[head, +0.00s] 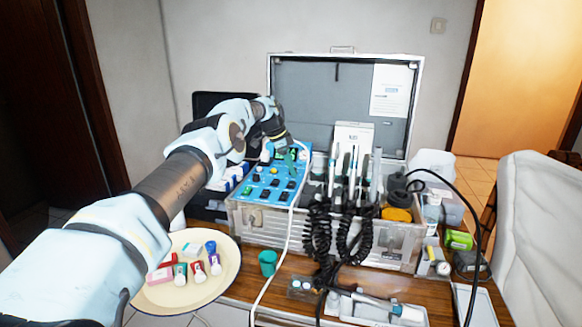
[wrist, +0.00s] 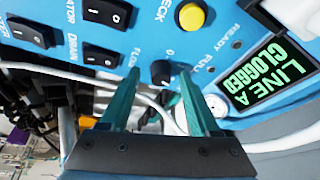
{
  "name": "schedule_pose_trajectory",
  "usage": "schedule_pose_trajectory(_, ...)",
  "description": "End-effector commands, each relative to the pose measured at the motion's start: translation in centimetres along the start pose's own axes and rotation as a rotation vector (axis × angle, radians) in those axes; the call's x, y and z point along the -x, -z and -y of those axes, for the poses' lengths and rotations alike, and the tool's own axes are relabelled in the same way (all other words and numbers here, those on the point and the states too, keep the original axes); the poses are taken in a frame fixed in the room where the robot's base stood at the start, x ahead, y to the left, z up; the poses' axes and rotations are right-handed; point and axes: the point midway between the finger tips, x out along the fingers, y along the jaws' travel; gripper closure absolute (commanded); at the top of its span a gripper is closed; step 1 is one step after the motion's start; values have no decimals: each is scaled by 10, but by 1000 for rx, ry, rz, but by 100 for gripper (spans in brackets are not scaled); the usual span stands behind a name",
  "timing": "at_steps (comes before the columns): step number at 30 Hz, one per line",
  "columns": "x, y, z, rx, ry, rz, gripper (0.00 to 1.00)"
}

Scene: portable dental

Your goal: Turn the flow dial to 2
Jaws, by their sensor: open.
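The flow dial (wrist: 160,72) is a small black knob on the blue control panel (wrist: 215,62), beside the printed word FLOW and a 0. In the wrist view my gripper (wrist: 161,78) is open. Its two teal fingers stand on either side of the dial, with gaps between; whether they touch it cannot be told. The dial's pointer setting is not clear. In the head view my gripper (head: 287,158) is over the back of the blue panel (head: 262,194), and the dial cannot be made out there.
A green-lit display (wrist: 266,75) reads LINE A CLOGGED. A yellow button (wrist: 191,17) and black rocker switches (wrist: 103,55) lie near the dial. A white hose (head: 291,220) crosses the panel. Handpieces with coiled black cords (head: 318,232) stand to the right in the metal case (head: 412,243).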

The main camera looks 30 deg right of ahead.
Motion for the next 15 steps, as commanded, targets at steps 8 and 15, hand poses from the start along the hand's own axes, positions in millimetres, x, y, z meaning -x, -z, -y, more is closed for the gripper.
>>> schedule_pose_trajectory(8, 10, 0, 1, 0, 3, -1, 37)
schedule_pose_trajectory(15, 51, -1, 1, 0, 5, -1, 37)
